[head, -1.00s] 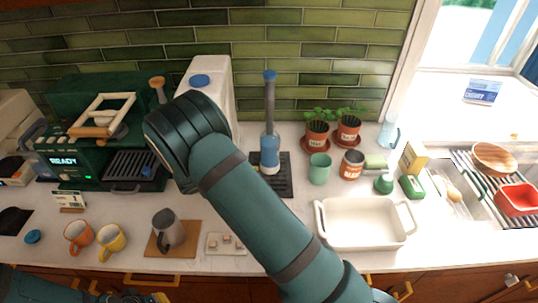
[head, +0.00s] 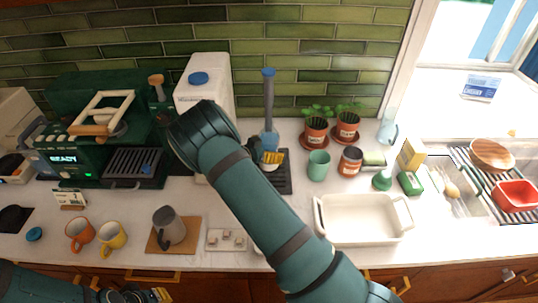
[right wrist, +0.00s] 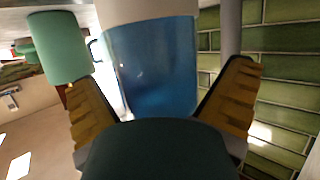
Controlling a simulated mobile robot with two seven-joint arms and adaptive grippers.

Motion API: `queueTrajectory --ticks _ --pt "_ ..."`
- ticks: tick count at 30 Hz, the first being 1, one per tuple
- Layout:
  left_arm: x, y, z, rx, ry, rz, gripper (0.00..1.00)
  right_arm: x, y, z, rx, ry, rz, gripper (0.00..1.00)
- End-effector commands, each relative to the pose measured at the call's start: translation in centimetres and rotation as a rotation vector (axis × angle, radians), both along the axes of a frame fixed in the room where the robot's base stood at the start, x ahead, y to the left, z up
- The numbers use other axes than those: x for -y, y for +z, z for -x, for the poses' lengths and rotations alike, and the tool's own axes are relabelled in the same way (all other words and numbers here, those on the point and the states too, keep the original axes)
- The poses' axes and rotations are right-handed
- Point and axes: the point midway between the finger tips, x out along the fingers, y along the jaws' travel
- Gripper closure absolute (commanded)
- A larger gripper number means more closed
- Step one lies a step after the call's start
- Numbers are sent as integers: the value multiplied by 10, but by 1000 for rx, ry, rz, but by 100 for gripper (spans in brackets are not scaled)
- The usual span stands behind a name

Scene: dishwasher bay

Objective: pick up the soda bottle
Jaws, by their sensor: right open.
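The soda bottle appears to be the blue and white cylinder (head: 270,138) standing upright at a tall grey post, on a black tray. It fills the middle of the right wrist view (right wrist: 150,65), blue with a white part. My right gripper (head: 272,157) is open at the bottle, its yellow fingertips partly covering the white part in the head view. In the right wrist view its fingers (right wrist: 165,105) lie on either side of the blue part; contact cannot be told. My left gripper (head: 150,296) is at the bottom edge, mostly cut off; its opening is unclear.
The grey post (head: 269,95) stands close to the bottle. A white appliance (head: 205,72) is to its left. A green cup (head: 318,166) and potted plants (head: 316,130) are to its right. A white baking dish (head: 318,222), mugs (head: 78,234) and a grey pitcher (head: 168,228) stand nearer.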

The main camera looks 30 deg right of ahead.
Motion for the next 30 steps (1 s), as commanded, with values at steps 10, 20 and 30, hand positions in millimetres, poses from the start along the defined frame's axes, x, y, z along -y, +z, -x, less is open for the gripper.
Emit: queueTrajectory --ticks 10,20,30 --pt "0 0 0 0 0 0 100 0 0 0 0 0 0 53" --pt "0 0 0 0 0 0 100 0 0 0 1 1 1 77" --pt "0 -1 0 0 0 0 100 0 13 0 3 0 -1 77"
